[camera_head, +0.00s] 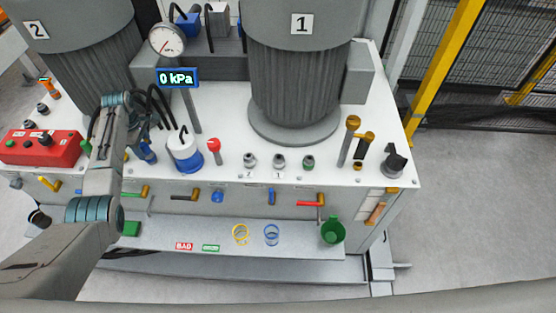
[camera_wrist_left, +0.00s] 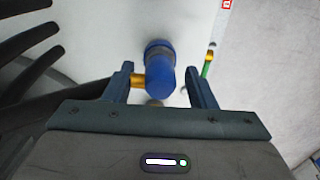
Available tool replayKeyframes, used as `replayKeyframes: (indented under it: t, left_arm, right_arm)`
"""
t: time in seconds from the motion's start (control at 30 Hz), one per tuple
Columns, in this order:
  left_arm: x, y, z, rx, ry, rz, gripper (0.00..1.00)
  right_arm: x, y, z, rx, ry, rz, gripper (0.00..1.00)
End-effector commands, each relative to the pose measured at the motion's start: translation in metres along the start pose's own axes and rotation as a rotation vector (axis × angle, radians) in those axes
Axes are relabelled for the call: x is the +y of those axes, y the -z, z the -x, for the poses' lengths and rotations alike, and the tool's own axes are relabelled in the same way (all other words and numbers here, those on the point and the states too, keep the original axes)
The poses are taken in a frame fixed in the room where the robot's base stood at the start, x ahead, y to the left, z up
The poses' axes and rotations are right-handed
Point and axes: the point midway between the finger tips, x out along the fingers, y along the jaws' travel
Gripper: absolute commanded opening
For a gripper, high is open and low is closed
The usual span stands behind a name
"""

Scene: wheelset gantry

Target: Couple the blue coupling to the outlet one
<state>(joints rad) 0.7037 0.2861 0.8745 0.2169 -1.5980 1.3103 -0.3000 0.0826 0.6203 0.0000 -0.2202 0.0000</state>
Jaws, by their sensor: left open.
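The blue coupling (camera_wrist_left: 160,78) lies between the fingers of my left gripper (camera_wrist_left: 160,70) in the left wrist view, with a brass part on its left side. The fingers stand open on either side of it, with a gap at least on the right. In the head view my left gripper (camera_head: 146,152) is over the left part of the white bench top, and the coupling is hard to tell from it. Outlet one (camera_head: 279,162) is a grey metal port above the label "1", to the right of the gripper. My right gripper is not in view.
A white and blue canister (camera_head: 184,153) and a red-knobbed lever (camera_head: 214,148) stand between my left gripper and the outlets. Port two (camera_head: 250,161) and a green-banded port (camera_head: 308,163) flank outlet one. Black hoses hang near the arm.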

Motion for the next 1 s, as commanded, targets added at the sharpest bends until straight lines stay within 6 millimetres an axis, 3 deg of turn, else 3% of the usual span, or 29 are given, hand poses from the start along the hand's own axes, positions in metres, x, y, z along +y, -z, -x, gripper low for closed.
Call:
replayKeyframes:
  t: [0.97,1.0]
  left_arm:
    - [-0.0002,-0.0002,-0.0004,0.0,0.0,0.0,0.51]
    - [-0.0002,-0.0001,-0.0004,0.0,0.0,0.0,0.47]
  right_arm:
    - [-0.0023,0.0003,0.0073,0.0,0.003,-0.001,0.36]
    - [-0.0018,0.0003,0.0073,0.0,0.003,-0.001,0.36]
